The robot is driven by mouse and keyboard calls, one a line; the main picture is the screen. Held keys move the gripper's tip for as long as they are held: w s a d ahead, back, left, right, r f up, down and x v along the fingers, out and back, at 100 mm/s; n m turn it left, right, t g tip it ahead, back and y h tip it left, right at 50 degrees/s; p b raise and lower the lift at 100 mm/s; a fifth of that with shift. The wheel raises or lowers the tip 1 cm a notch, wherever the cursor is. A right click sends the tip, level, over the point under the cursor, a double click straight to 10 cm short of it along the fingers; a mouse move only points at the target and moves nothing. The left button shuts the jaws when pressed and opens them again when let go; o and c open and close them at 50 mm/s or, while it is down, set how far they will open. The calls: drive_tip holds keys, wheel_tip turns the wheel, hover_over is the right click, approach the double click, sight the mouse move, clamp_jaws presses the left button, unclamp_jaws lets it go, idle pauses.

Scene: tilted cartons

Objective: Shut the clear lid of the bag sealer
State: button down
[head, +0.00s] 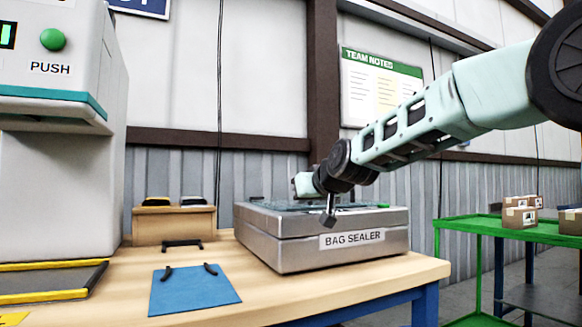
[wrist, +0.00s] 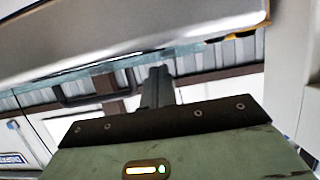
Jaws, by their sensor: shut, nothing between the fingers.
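The bag sealer (head: 290,248) is a grey metal box with a front label, standing on the wooden table. Its clear lid (head: 375,206) shows as a thin, pale bluish layer lying low and almost flat along the top. In the wrist view the lid is a pale blue strip (wrist: 95,68) along the edge of the sealer's grey body (wrist: 130,35). My gripper (head: 328,218) is shut and empty, pointing down at the sealer's top front edge. Its fingers (wrist: 158,75) reach the lid strip in the wrist view. I cannot tell whether they touch it or whether a small gap remains under the lid.
A blue sheet with dark handles (head: 195,290) lies on the table (head: 345,290) left of the sealer. A small wooden box (head: 172,226) stands behind it. A large white machine (head: 60,190) fills the left. A green cart with cartons (head: 480,225) stands at the right.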

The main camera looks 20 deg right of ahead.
drive_tip(key=r, duration=0.1)
drive_tip(key=r+p, duration=0.1)
drive_tip(key=r, duration=0.2)
drive_tip(key=shift+s+p, duration=0.3)
drive_tip(key=shift+p, duration=0.1)
drive_tip(key=f+v, duration=0.1)
drive_tip(key=v, duration=0.8)
drive_tip(key=s+a+f+n+g+y, duration=0.1)
drive_tip(key=s+a+f+n+g, duration=0.15)
drive_tip(key=s+a+f, duration=0.5)
drive_tip(key=s+a+f+n+g+y, duration=0.15)
drive_tip(key=s+a+f+g, duration=0.25)
drive_tip(key=a+f, duration=0.65)
drive_tip(key=s+f+n+g+h, duration=0.25)
drive_tip(key=s+f+g, duration=0.45)
drive_tip(key=s+f, duration=1.2)
wheel_tip(320, 180, up, 36)
drive_tip(key=s+p, duration=0.2)
drive_tip(key=p, duration=3.2)
drive_tip(key=shift+s+n, duration=0.25)
drive_tip(key=shift+n, duration=0.1)
drive_tip(key=shift+d+f, duration=0.1)
drive_tip(key=shift+d, duration=0.05)
